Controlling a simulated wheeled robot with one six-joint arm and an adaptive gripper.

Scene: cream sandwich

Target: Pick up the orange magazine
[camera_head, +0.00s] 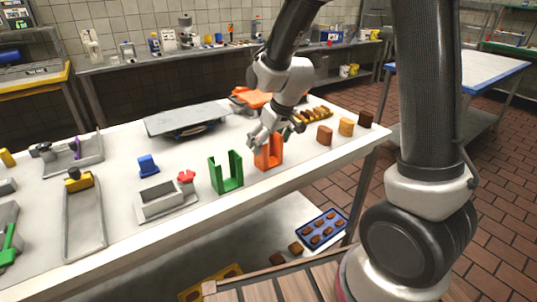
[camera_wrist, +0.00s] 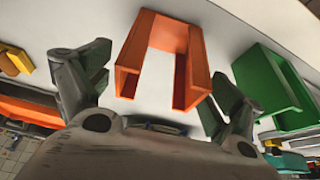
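The orange magazine (camera_head: 269,154) is a U-shaped upright holder standing on the white table, near its front edge. In the head view my gripper (camera_head: 272,136) is just above and behind it, covering part of its top. In the wrist view the orange magazine (camera_wrist: 164,58) lies between the two spread fingers of my gripper (camera_wrist: 160,97). The fingers are open, with a gap on the left side and a smaller gap on the right. I cannot tell how far down the fingers reach.
A similar green magazine (camera_head: 226,172) stands close by on the left. A grey fixture with a red knob (camera_head: 186,177) is further left. Several brown and tan blocks (camera_head: 346,127) stand to the right. A grey flat plate (camera_head: 187,119) is behind on the table (camera_head: 123,220).

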